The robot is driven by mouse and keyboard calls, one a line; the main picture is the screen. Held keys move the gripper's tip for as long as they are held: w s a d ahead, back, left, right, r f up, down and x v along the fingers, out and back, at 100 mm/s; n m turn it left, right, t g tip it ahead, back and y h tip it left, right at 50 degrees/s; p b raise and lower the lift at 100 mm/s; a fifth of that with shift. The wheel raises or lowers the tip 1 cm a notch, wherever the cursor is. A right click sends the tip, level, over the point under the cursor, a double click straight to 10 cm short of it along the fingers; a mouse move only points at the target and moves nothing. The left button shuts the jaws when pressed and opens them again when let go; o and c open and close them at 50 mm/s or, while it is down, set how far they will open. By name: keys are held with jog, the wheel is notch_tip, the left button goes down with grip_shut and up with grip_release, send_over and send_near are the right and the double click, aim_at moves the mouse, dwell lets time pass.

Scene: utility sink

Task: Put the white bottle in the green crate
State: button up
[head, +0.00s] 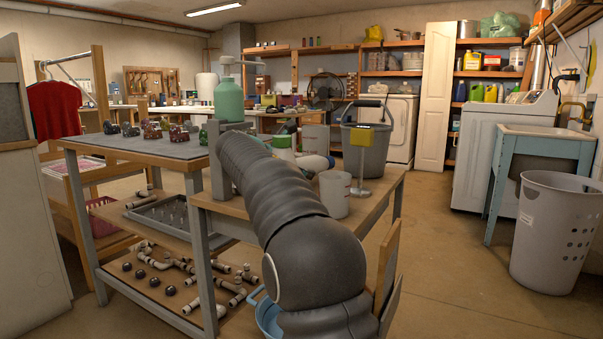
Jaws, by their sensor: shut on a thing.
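My dark ribbed arm (275,195) reaches from the bottom centre over the worktable, and its light grey and teal wrist part (316,161) shows just beyond it. My gripper's fingers are hidden behind the arm, so what they hold does not show. A white item with a green top (283,148) shows partly beside the wrist; I cannot tell whether it is the white bottle or a part of my arm. I cannot make out the green crate for sure.
A green pump bottle (229,98) stands behind the arm. A pale cup (335,194), a yellow sign on a stand (369,140) and a grey bucket (366,155) are at right. Small objects line the left tabletop (125,148). A grey laundry basket (555,230) stands on the floor; open floor lies before it.

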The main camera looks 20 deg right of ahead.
jog(key=shift+w+d+f+b, duration=0.2)
jog(key=shift+d+f+b, duration=0.2)
jog(key=shift+f+b, duration=0.3)
jog(key=shift+a+f+b, duration=0.1)
jog(key=shift+f+b, duration=0.05)
jog(key=shift+b, duration=0.4)
jog(key=o, duration=1.2)
jog(key=shift+c, duration=0.2)
